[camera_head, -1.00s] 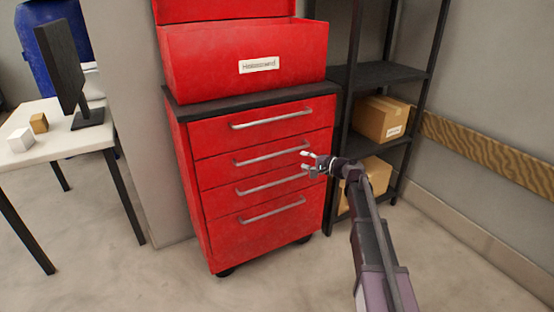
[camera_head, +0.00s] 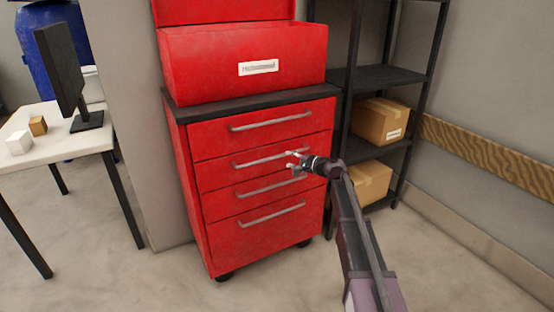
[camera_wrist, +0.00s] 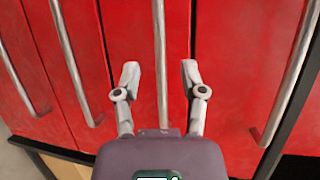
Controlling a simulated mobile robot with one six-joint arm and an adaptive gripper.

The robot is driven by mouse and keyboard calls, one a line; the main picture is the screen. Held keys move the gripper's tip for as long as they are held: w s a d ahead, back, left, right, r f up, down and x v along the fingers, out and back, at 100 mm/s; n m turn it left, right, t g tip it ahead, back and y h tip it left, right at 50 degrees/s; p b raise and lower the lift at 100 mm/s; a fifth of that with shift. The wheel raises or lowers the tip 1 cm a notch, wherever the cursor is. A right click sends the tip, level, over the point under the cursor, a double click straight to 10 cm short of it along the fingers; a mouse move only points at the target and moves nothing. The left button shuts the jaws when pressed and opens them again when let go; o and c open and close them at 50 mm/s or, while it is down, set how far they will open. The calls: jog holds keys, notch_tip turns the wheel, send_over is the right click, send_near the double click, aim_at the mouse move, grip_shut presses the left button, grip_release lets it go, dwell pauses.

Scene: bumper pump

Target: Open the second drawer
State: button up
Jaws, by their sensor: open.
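The red cabinet has several drawers, each with a long silver bar handle. The second drawer from the top (camera_head: 215,175) is shut, with its handle (camera_head: 262,157) across the front. My gripper (camera_head: 291,160) is open at the right part of that handle. In the wrist view, where the drawers appear turned on their side, the second handle (camera_wrist: 160,45) runs between the two spread fingertips of my gripper (camera_wrist: 160,68). The fingers lie one on each side of the bar; I cannot tell whether either touches it.
The top drawer's handle (camera_head: 270,121) and the third drawer's handle (camera_head: 268,187) lie close above and below. A dark shelf (camera_head: 385,77) with cardboard boxes (camera_head: 380,121) stands right of the cabinet. A white desk (camera_head: 60,145) is at the left. Floor in front is open.

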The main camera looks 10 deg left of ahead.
aim_at(276, 156)
jog(key=shift+b+x, duration=0.55)
jog(key=shift+x, duration=3)
